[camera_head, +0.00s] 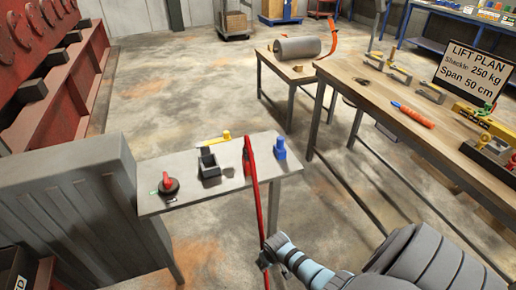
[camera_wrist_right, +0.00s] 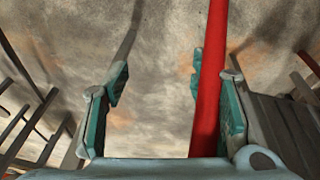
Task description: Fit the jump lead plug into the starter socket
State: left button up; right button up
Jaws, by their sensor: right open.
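A long red lead (camera_head: 255,190) runs from the small grey table down past its front edge to my right gripper (camera_head: 267,254). In the right wrist view, the red lead (camera_wrist_right: 210,80) passes across the right finger of my open gripper (camera_wrist_right: 157,80); the gap between the fingers is otherwise empty. I cannot tell whether it touches the finger. A dark open-topped block (camera_head: 209,166), possibly the starter socket, stands on the table. My left gripper is not in view.
The grey table (camera_head: 230,190) also holds a red rotary knob (camera_head: 168,184), a yellow piece (camera_head: 217,138) and a blue piece (camera_head: 280,148). A wooden bench (camera_head: 385,95) with tools stands right, a grey cabinet (camera_head: 70,195) left. Floor is clear behind the table.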

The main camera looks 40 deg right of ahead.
jog(key=shift+m+t, duration=0.6)
jog(key=w+d+r+p, duration=0.1)
jog(key=w+r, duration=0.3)
jog(key=r, duration=0.4)
jog(key=w+d+r+p, duration=0.1)
jog(key=w+r, duration=0.4)
jog(key=r, duration=0.4)
jog(key=w+d+r+p, duration=0.1)
jog(key=w+r, duration=0.4)
jog(key=r, duration=0.4)
jog(key=shift+w, duration=0.1)
jog(key=m+p, duration=0.1)
send_near(247, 154)
jog(key=w, duration=0.1)
jog(key=b+x, duration=0.1)
jog(key=x, duration=0.3)
jog(key=d+b+x, duration=0.1)
jog(key=x, duration=0.8)
jog(key=shift+w+d+f+b, duration=0.2)
jog(key=shift+d+f+b, duration=0.1)
jog(key=shift+b, duration=0.1)
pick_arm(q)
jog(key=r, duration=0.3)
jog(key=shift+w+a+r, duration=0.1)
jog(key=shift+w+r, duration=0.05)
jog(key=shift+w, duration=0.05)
pick_arm(e)
jog(key=shift+w+r, duration=0.1)
jog(key=shift+r, duration=0.1)
grip_shut()
